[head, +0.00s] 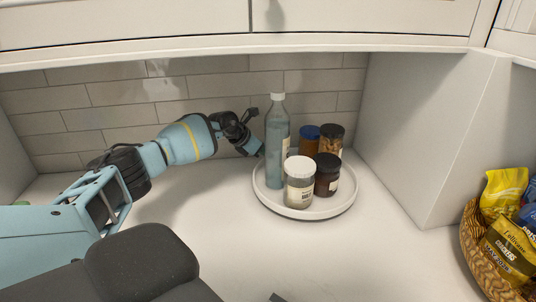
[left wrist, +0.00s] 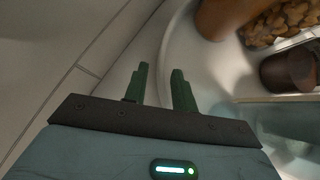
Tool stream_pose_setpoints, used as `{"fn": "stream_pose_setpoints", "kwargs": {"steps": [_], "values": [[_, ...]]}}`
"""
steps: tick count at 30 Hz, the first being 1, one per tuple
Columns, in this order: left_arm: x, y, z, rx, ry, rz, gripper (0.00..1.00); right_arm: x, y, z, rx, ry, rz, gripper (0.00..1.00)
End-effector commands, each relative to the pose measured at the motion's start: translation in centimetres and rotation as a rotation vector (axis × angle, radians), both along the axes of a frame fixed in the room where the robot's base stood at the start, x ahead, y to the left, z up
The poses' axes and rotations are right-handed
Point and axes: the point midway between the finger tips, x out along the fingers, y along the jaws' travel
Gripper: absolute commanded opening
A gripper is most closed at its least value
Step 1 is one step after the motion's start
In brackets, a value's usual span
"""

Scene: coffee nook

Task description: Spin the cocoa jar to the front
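A round white turntable (head: 330,211) stands on the counter and bears several containers. A dark brown jar with a black lid (head: 327,176) stands at its front right and looks like the cocoa jar; I cannot read its label. My left gripper (head: 258,150) is at the turntable's back left edge, beside the tall bottle. In the left wrist view my left gripper's two green fingers (left wrist: 160,75) are apart with nothing between them, close to the turntable's rim (left wrist: 172,58). Whether they touch the rim I cannot tell. My right gripper is not in view.
The turntable also bears a tall bluish bottle (head: 277,150), a white-lidded jar (head: 299,184), a blue-lidded amber jar (head: 309,139) and a brown-lidded jar (head: 331,139). A wicker basket of packets (head: 478,262) stands right. Cabinets (head: 200,25) hang overhead.

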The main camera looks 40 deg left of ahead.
Motion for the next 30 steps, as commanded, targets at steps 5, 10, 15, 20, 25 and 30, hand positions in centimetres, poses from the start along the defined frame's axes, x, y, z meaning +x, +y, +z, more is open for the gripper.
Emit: {"fn": "stream_pose_setpoints", "kwargs": {"steps": [5, 10, 15, 20, 25, 30], "values": [[0.87, -0.26, -1.02, 0.000, 0.001, 0.001, 0.27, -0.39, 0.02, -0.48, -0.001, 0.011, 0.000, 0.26], [1.01, -0.23, -1.03, 0.001, 0.000, 0.001, 0.27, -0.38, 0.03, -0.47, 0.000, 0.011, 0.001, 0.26], [1.00, -0.25, -0.99, 0.001, 0.000, 0.001, 0.23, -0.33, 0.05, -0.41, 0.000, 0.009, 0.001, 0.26], [0.99, -0.25, -0.99, 0.001, 0.000, 0.001, 0.02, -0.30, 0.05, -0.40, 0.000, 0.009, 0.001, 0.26], [0.97, -0.22, -1.00, 0.001, 0.000, 0.001, 0.00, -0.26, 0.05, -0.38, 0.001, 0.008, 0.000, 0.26], [0.91, -0.12, -1.09, 0.002, 0.002, 0.000, 0.00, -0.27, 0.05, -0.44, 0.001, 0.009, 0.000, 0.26]]}}
